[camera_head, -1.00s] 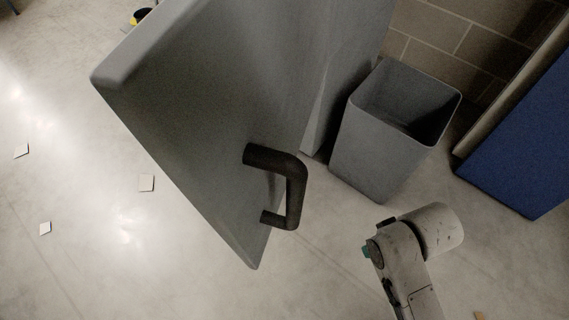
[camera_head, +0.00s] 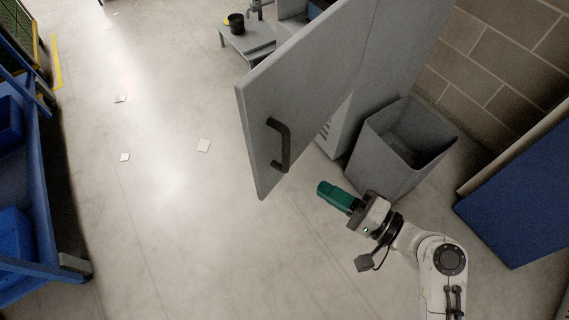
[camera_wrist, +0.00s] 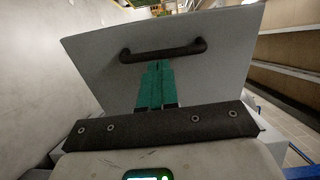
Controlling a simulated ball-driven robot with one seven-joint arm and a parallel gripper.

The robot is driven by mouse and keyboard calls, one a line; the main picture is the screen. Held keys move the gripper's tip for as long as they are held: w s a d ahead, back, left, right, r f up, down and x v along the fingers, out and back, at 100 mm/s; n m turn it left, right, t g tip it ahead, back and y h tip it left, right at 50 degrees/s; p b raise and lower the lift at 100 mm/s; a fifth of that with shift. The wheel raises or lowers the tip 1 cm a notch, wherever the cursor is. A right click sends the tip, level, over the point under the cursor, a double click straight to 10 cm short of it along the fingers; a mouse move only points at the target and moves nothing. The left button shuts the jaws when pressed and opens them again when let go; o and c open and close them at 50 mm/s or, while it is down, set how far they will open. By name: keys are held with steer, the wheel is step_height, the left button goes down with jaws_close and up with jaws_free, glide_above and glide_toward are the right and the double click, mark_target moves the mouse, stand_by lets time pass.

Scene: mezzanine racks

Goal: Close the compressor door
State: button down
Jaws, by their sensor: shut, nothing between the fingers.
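The compressor door (camera_head: 297,98) is a grey panel standing open, swung out from the grey cabinet (camera_head: 346,124) behind it. A black bar handle (camera_head: 284,146) is on the face turned toward me; the handle (camera_wrist: 163,51) also shows in the wrist view, across the upper part of the door (camera_wrist: 222,78). My gripper (camera_head: 322,187) has green fingers and is shut and empty. It is to the right of the door's lower edge in the head view. In the wrist view the closed fingertips (camera_wrist: 159,64) point at the handle's middle, just below it; I cannot tell whether they touch.
A grey open bin (camera_head: 386,160) stands close behind my arm, by the block wall (camera_head: 511,62). A blue panel (camera_head: 519,208) is at right. A blue rack (camera_head: 38,200) is at far left. The floor left of the door is clear except for small scraps (camera_head: 204,145).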

steer(key=p, duration=0.1)
glide_toward(262, 150)
steer(key=x, duration=0.6)
steer(key=shift+w+a+f, duration=0.15)
steer(key=shift+w+a, duration=0.1)
steer(key=shift+a, duration=0.1)
